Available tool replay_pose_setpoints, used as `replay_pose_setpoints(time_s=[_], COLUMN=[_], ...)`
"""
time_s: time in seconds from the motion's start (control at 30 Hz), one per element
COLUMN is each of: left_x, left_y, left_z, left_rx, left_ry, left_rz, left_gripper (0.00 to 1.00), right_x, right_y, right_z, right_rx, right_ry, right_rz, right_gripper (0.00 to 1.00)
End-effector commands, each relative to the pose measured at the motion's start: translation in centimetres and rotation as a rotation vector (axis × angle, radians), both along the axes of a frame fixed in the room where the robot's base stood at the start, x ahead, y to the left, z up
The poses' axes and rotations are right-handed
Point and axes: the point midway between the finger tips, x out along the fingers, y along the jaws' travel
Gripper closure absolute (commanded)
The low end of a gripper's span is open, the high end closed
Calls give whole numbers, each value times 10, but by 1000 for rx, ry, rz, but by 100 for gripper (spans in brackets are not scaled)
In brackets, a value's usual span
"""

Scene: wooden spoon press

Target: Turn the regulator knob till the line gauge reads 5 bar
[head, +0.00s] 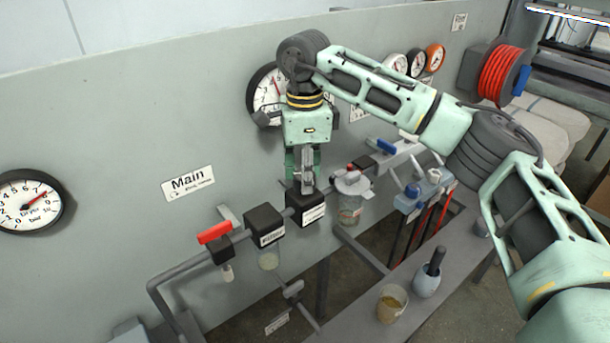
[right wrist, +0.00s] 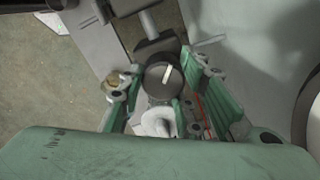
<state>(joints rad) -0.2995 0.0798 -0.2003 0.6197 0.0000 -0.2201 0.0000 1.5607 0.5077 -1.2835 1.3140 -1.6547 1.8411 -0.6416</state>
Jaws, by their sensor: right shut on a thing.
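The regulator knob (right wrist: 158,82) is dark and round with a pale pointer line; it shows between my fingers in the right wrist view. My right gripper (head: 306,184) points down and is shut on the knob, above a black labelled block (head: 312,211) on the pipe. In the head view the gripper mostly hides the knob. A white round gauge (head: 264,92) on the wall behind is partly covered by my wrist; its name and reading cannot be made out. My left gripper is not in view.
A red lever (head: 214,233), a second black block (head: 265,225) and a clear bowl unit (head: 351,200) sit along the pipe. Cups (head: 392,303) stand on the bench. A red hose reel (head: 495,72) is at the back right.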

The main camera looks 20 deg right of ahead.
Motion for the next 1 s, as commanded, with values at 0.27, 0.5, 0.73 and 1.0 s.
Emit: replay_pose_setpoints(time_s=[0.27,0.5,0.73,1.0], left_x=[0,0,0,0], left_y=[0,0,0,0], left_z=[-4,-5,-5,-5], left_rx=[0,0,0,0], left_ry=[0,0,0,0], left_rz=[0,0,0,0], left_gripper=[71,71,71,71], right_x=[-2,-2,-2,-2], right_y=[2,2,3,3], right_z=[-2,-2,-2,-2], right_rx=[-1,-1,0,0], right_ry=[8,9,9,9], right_rz=[-136,-186,-194,-192], right_gripper=[95,95,95,63])
